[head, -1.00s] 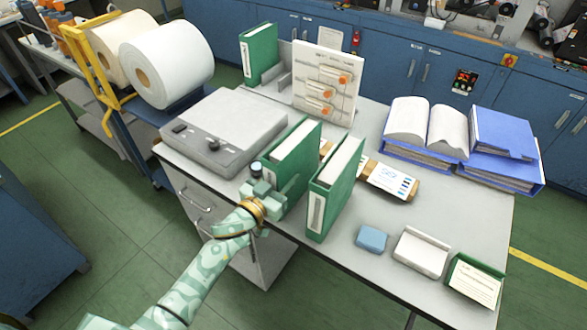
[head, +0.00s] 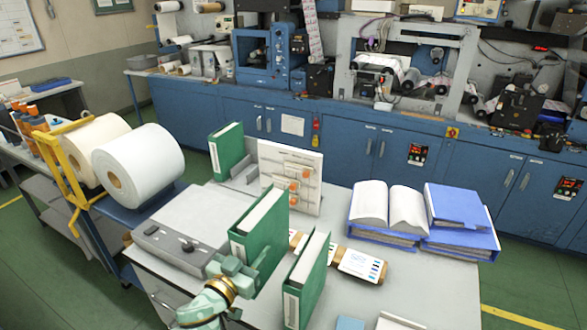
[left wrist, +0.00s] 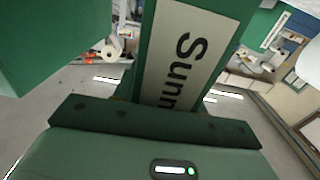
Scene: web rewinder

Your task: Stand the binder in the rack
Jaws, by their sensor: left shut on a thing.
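My left gripper (head: 240,272) is shut on a green binder (head: 258,232) with white pages, holding it upright by its near spine edge above the table. In the left wrist view, the binder's white spine label (left wrist: 183,60) shows part of a word, "Sunn"; the gripper's dark bar (left wrist: 150,122) lies across below it. A grey rack (head: 245,174) stands at the table's back left, partly hidden by the panel beside it. Another green binder (head: 227,150) stands upright at its left side. My right gripper is not in view.
A third green binder (head: 306,284) stands close right of the held one. A grey flat device (head: 182,236) lies left. A white panel with orange knobs (head: 290,178) stands right of the rack. Blue binders (head: 458,240) and an open book (head: 390,206) lie right on the table (head: 420,295).

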